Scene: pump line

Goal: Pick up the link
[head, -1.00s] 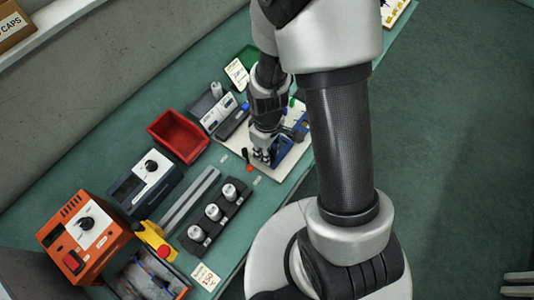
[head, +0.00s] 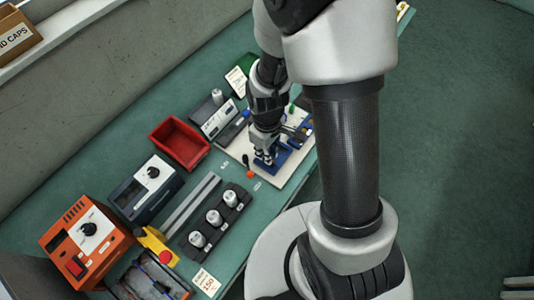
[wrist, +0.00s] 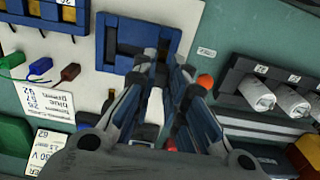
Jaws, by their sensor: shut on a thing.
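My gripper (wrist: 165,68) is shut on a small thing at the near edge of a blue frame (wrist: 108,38). The held thing is mostly hidden between the fingers, and I cannot make out its shape; I take it to be the link. In the head view my gripper (head: 265,160) points down at the blue frame (head: 284,160) on the white board. I cannot tell whether the held thing touches the frame.
An orange-ended tool (head: 248,170) lies close beside my gripper. A black rack (head: 217,219) with white cylinders stands nearer. A red bin (head: 180,143) is to the left. Small coloured parts (wrist: 70,72) and printed cards (wrist: 50,108) lie left in the wrist view. Green bench lies bare between.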

